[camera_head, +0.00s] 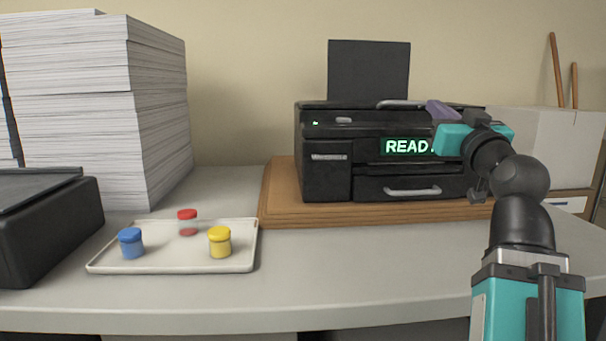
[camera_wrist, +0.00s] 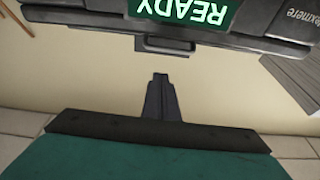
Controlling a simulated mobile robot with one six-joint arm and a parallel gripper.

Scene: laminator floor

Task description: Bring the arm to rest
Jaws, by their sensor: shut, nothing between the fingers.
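My gripper (camera_wrist: 160,85) is shut and empty, its dark fingers together in the middle of the wrist view. Nothing is held between them. In the head view my arm stands bent at the right, its teal wrist end raised in front of the right part of the black machine and covering the end of its lit display. I cannot make out the fingertips clearly there. The black machine (camera_head: 325,180) shows a green READY sign (camera_head: 402,146), which also appears upside down in the wrist view (camera_wrist: 195,10).
The machine sits on a wooden board (camera_head: 275,205). A pale tray (camera_head: 165,264) holds blue (camera_head: 131,243), red (camera_head: 187,222) and yellow (camera_head: 220,242) capped jars. Paper stacks (camera_head: 90,110) stand at left. A white box (camera_head: 560,145) is behind my arm. The front middle of the table is clear.

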